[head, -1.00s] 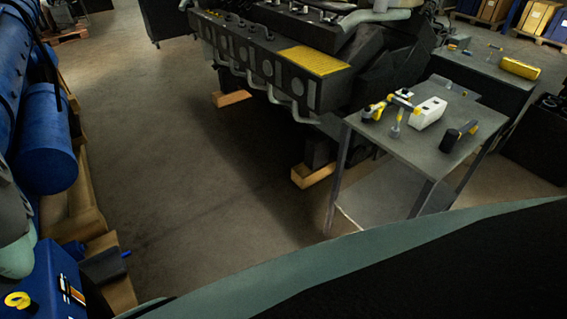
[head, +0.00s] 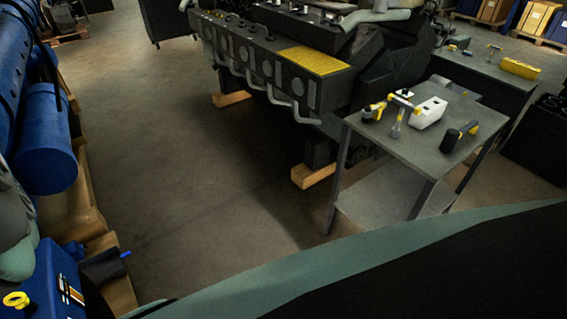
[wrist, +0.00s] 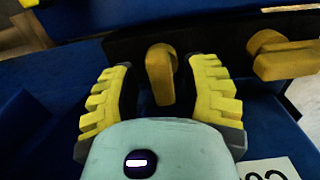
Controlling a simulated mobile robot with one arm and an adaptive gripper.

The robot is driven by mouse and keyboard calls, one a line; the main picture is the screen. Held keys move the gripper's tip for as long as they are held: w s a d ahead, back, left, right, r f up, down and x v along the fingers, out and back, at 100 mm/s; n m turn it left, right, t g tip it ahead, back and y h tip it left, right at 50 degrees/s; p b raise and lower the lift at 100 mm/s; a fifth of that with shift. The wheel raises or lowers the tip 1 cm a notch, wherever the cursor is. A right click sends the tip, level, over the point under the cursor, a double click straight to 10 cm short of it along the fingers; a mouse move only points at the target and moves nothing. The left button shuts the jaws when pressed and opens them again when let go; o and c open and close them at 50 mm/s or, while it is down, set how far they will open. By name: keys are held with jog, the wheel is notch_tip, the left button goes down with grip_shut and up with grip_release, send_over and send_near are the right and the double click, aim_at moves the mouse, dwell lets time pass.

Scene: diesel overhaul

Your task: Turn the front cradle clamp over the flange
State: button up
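In the wrist view a yellow clamp (wrist: 160,72) stands between the two yellow ridged fingers of my gripper (wrist: 163,64). The fingers are apart, with a gap showing on each side of the clamp. The clamp is upright in the picture, in front of a dark plate or flange edge (wrist: 221,50). A second yellow clamp (wrist: 283,55) sits farther right on the same dark edge, its arm pointing sideways. I cannot tell from the pictures which clamp is the front one.
Blue surfaces (wrist: 60,85) surround the clamps. A tool table (head: 400,145) and a dark engine (head: 270,70) stand right. The floor between is clear.

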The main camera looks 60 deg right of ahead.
jog(key=shift+r, duration=0.1)
notch_tip(320, 180, up, 12)
jog(key=shift+f, duration=0.1)
dwell(0.7)
